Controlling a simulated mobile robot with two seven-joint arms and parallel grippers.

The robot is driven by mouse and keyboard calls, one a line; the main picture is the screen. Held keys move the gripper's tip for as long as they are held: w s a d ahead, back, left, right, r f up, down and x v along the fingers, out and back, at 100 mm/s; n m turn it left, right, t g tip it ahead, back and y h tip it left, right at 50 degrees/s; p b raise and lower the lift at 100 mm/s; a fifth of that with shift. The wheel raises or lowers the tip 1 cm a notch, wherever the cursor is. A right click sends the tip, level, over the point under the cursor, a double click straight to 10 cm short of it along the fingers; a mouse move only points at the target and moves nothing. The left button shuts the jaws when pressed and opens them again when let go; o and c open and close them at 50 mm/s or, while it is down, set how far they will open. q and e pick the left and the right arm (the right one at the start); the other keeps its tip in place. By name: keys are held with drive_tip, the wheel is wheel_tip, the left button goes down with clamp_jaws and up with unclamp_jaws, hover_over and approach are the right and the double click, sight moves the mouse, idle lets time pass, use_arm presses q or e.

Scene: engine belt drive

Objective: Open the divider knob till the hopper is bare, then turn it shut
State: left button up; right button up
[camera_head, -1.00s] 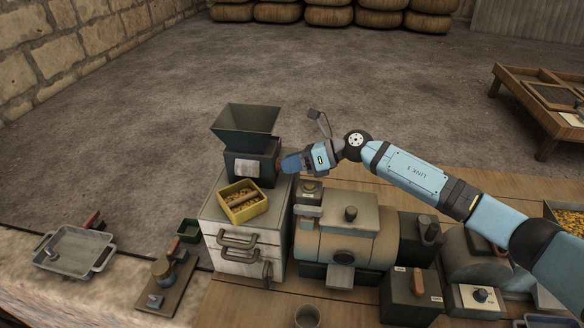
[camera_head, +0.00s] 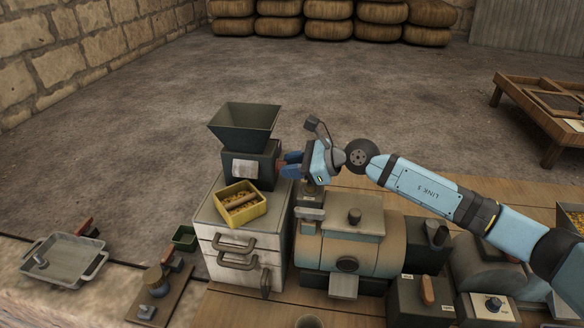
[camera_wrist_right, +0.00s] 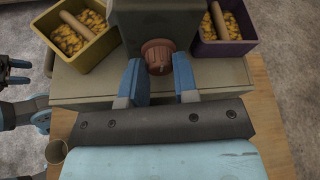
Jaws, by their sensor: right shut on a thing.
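The dark green hopper (camera_head: 243,121) flares open at the top of the grain divider (camera_head: 253,164), which stands on a grey cabinet. I see no grain on its visible inner wall, but its bottom is hidden. The reddish-brown ribbed divider knob (camera_wrist_right: 158,57) is on the divider's right side. My right gripper (camera_head: 284,166) is at that side, its blue fingers shut on the knob, one on each side in the right wrist view (camera_wrist_right: 157,75). A yellow box (camera_head: 240,206) in front of the divider holds grain and a wooden roller. My left gripper (camera_wrist_right: 16,73) shows at the wrist view's left edge, fingers apart.
A purple box (camera_wrist_right: 224,35) with grain and a roller stands on the divider's other side. A drum-shaped machine (camera_head: 350,247) stands right of the cabinet (camera_head: 210,213), below my right arm. A metal tray (camera_head: 65,258) lies at the left.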

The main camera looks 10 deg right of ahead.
idle(0.4)
drive_tip(key=o, duration=0.9)
drive_tip(key=shift+d, duration=0.1)
drive_tip(key=shift+b+v, duration=0.95)
drive_tip(key=shift+v, duration=5.9)
drive_tip(key=shift+s, duration=0.1)
